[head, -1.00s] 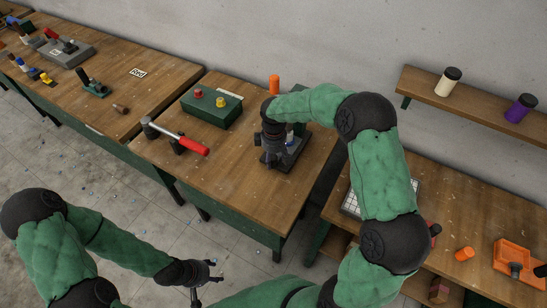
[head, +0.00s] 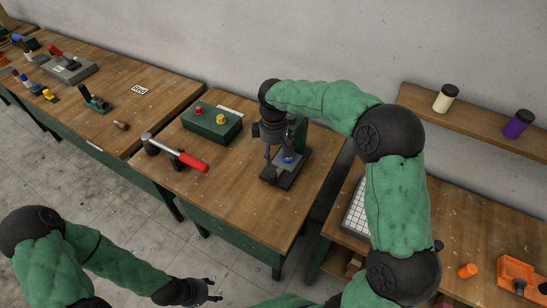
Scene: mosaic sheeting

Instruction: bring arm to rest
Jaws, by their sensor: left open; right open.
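My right arm comes in from the right and reaches over the middle bench (head: 235,200). Its gripper (head: 278,155) points down, open, above a dark-based device (head: 285,175) with a blue part (head: 289,158) on it. The gripper and wrist hide some of this device, and I cannot tell whether they touch. My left gripper (head: 212,291) is open and low at the bottom of the view, in front of the benches over the floor, apart from any object.
A green box (head: 212,123) with red and yellow buttons and a red-handled tool (head: 178,153) are left of my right gripper. A gridded white sheet (head: 357,212), orange cylinder (head: 468,270) and orange tray (head: 516,275) lie on the right bench. A shelf (head: 480,119) holds two jars.

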